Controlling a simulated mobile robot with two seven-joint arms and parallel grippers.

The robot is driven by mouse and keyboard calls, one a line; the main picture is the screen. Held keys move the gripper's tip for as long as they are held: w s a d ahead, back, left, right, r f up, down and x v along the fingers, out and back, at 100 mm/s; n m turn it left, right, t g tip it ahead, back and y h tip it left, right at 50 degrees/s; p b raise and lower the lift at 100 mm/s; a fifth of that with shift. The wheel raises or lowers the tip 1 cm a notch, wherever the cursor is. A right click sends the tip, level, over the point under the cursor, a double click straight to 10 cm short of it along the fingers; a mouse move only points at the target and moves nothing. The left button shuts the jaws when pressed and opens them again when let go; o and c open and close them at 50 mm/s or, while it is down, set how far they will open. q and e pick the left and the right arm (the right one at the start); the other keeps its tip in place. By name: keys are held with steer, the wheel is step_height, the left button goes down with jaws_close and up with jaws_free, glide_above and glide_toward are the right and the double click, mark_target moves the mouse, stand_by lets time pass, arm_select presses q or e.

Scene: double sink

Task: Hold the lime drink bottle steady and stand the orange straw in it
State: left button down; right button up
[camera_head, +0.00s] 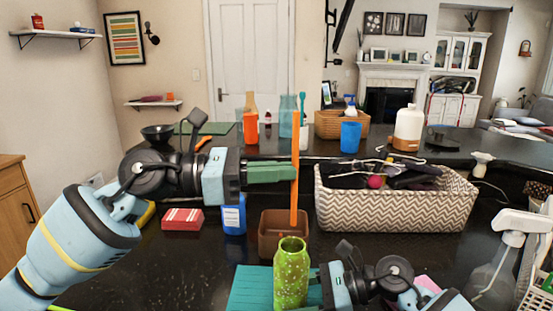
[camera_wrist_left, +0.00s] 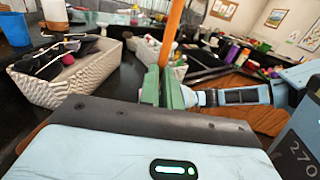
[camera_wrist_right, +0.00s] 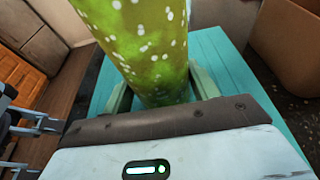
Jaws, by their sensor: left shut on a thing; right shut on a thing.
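The green lime drink bottle (camera_head: 291,275) with pale specks stands upright at the front middle, over a teal board (camera_head: 250,288). My right gripper (camera_head: 312,291) is shut on it from the right; in the right wrist view the bottle (camera_wrist_right: 145,45) rises between the fingers (camera_wrist_right: 152,97). My left gripper (camera_head: 294,172) is shut on the orange straw (camera_head: 295,202) and holds it upright. The straw's lower end shows just above the bottle's mouth, a little to the right; I cannot tell their depth apart. The straw also shows between the fingers in the left wrist view (camera_wrist_left: 172,32).
A brown open box (camera_head: 270,240) stands behind the bottle. A patterned basket (camera_head: 395,205) full of items is at the right. A blue-and-white container (camera_head: 233,216) and a red box (camera_head: 182,219) are at the left. A spray bottle (camera_head: 495,275) stands at far right.

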arm_select(q)
steer(key=shift+f, duration=6.75)
steer(key=shift+f, duration=0.15)
steer(key=c, duration=1.5)
jaws_free()
steer(key=shift+f, duration=0.15)
arm_select(e)
steer(key=shift+f, duration=0.15)
arm_select(q)
steer(key=a, duration=0.4)
steer(key=s+a, duration=0.1)
steer(key=a, duration=0.3)
steer(key=s+a, duration=0.1)
steer(key=a, duration=0.3)
steer(key=shift+r, duration=0.4)
